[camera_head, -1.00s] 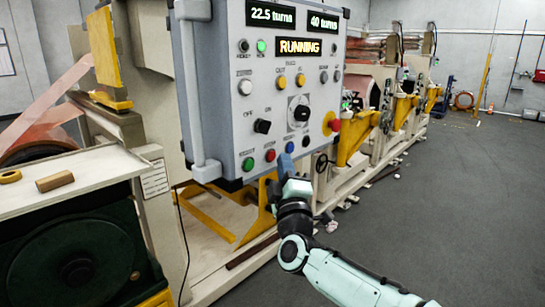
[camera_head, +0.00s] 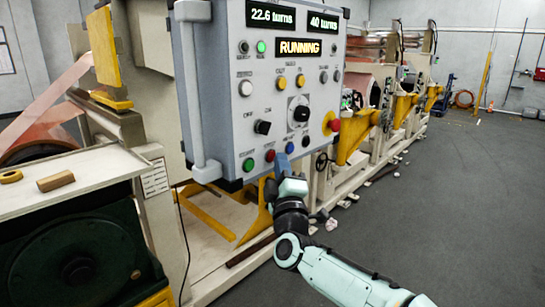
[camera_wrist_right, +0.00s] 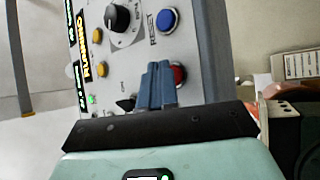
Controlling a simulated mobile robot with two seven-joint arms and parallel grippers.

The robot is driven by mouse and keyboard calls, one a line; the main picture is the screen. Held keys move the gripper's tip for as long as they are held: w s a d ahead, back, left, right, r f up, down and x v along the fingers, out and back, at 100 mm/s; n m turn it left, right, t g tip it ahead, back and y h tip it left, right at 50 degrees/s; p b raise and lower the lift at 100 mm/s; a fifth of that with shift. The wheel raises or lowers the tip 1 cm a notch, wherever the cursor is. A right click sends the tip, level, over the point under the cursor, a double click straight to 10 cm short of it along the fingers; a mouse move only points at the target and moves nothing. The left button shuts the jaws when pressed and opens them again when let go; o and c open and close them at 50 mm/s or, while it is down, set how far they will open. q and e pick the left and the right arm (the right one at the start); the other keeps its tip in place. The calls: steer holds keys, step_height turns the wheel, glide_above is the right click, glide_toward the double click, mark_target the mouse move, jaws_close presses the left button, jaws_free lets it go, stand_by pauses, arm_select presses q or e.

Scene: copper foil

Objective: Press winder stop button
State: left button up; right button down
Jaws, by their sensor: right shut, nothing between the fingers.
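The control panel (camera_head: 225,110) faces me and its display reads RUNNING, with 22.6 turns and 40 turns above. Along its lower edge are a green button (camera_head: 248,164), a red button (camera_head: 270,155) and a blue button (camera_head: 290,147). My right gripper (camera_head: 282,160) is shut and empty, in front of the panel just below and right of the red button. In the right wrist view the blue fingers (camera_wrist_right: 157,72) partly cover the red button (camera_wrist_right: 179,75); whether they touch it, I cannot tell. My left gripper is out of view.
A red mushroom button (camera_head: 335,125) sits at the panel's right edge. A vertical grey handle (camera_head: 197,90) stands on its left. Yellow machine brackets (camera_head: 356,137) are behind to the right. The grey floor (camera_head: 440,210) on the right is mostly clear.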

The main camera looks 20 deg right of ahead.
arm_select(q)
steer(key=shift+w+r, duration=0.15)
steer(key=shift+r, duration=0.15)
arm_select(e)
steer(key=shift+w+a, duration=0.15)
steer(key=shift+w, duration=0.2)
stand_by(0.4)
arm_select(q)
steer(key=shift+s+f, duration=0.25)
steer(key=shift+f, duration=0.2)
arm_select(e)
steer(key=shift+s+d, duration=0.3)
steer(key=shift+s, duration=0.55)
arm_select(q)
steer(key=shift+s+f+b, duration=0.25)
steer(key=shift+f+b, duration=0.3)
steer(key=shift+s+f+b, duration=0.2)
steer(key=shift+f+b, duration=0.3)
arm_select(e)
steer(key=s, duration=0.1)
steer(key=s+d, duration=0.1)
steer(key=s, duration=0.1)
steer(key=s+d, duration=0.1)
steer(key=shift+s, duration=0.25)
stand_by(0.6)
